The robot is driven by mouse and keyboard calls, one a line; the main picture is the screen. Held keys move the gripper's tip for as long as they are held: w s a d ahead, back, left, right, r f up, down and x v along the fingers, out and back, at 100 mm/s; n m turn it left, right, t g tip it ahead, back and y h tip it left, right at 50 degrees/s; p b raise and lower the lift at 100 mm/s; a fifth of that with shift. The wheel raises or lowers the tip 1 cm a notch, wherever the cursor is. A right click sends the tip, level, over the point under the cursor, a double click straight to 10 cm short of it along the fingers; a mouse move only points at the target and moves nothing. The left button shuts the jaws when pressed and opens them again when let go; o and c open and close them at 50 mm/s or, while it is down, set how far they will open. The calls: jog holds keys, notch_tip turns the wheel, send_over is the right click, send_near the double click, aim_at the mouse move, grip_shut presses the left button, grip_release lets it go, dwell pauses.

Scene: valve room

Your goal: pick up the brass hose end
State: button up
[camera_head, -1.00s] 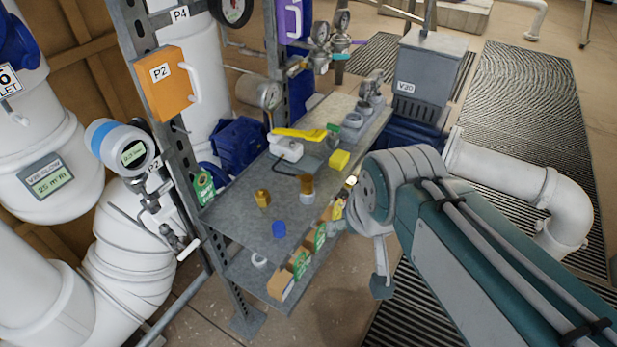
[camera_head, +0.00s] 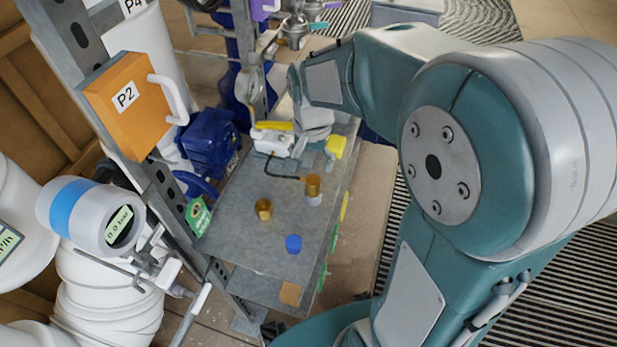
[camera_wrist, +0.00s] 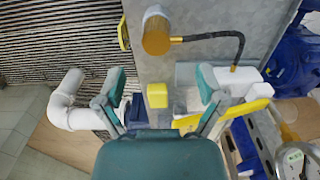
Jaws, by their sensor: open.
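A brass cylinder (camera_head: 313,185) at the end of a thin black hose, which I take as the brass hose end, stands on the grey shelf top near its right edge. In the wrist view the brass hose end (camera_wrist: 157,38) is at the top, beyond my fingertips, with its hose running right to a white box (camera_wrist: 240,78). A separate short brass fitting (camera_head: 264,208) lies to its left in the head view. My gripper (camera_wrist: 161,84) is open and empty, apart from the brass. A yellow block (camera_wrist: 157,95) shows between its fingers. In the head view my arm hides part of the shelf's far end.
A blue cap (camera_head: 293,243) stands at the shelf's near side. An orange P2 box (camera_head: 128,105) and a rack upright (camera_head: 88,60) stand at left. A yellow-handled tool (camera_wrist: 225,112) lies close to my right finger. The near shelf surface (camera_head: 240,245) is mostly bare.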

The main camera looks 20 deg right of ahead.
aim_at(313, 180)
jog(key=f, duration=0.2)
jog(key=shift+d+f, duration=0.2)
jog(key=shift+f, duration=0.15)
jog(key=f, duration=0.5)
jog(key=shift+a, duration=0.25)
jog(key=shift+d+f, duration=0.1)
jog(key=shift+f, duration=0.25)
jog(key=shift+d, duration=0.2)
jog(key=shift+a, duration=0.1)
jog(key=c, duration=1.1)
